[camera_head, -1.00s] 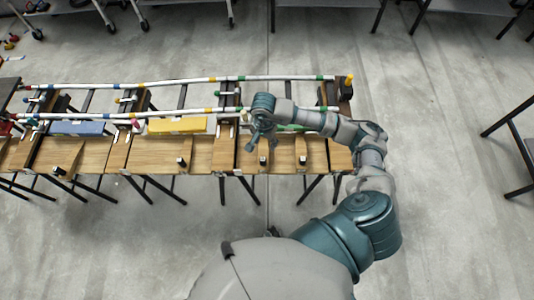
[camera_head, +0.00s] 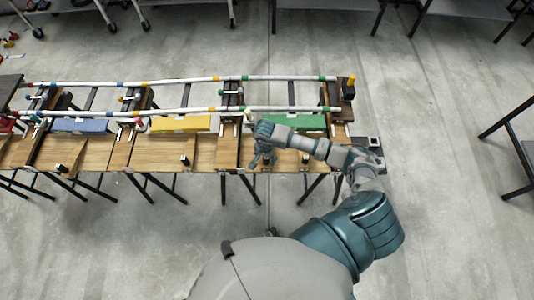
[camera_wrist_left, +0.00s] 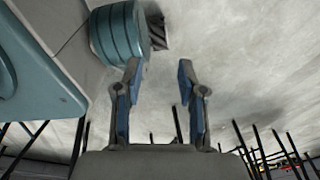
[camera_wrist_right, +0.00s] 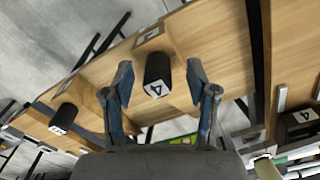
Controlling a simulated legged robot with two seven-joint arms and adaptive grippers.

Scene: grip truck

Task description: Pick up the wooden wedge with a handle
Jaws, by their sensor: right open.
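A wooden wedge with a black block handle marked 4 (camera_wrist_right: 157,75) is in the right wrist view, and the handle stands between the fingers. My right gripper (camera_wrist_right: 160,80) is open around or just above the handle; I cannot tell the exact height gap. In the head view my right gripper (camera_head: 263,161) is over the right part of the wooden table and hides that handle. Another wedge with a black handle (camera_wrist_right: 64,116) lies to the left in the right wrist view. My left gripper (camera_wrist_left: 157,80) is open and empty over bare floor.
The long wooden table (camera_head: 215,165) carries blue (camera_head: 82,126), yellow (camera_head: 180,123) and green (camera_head: 302,121) blocks. Other black handles (camera_head: 185,160) stand along the front. Grey floor lies in front and to the right.

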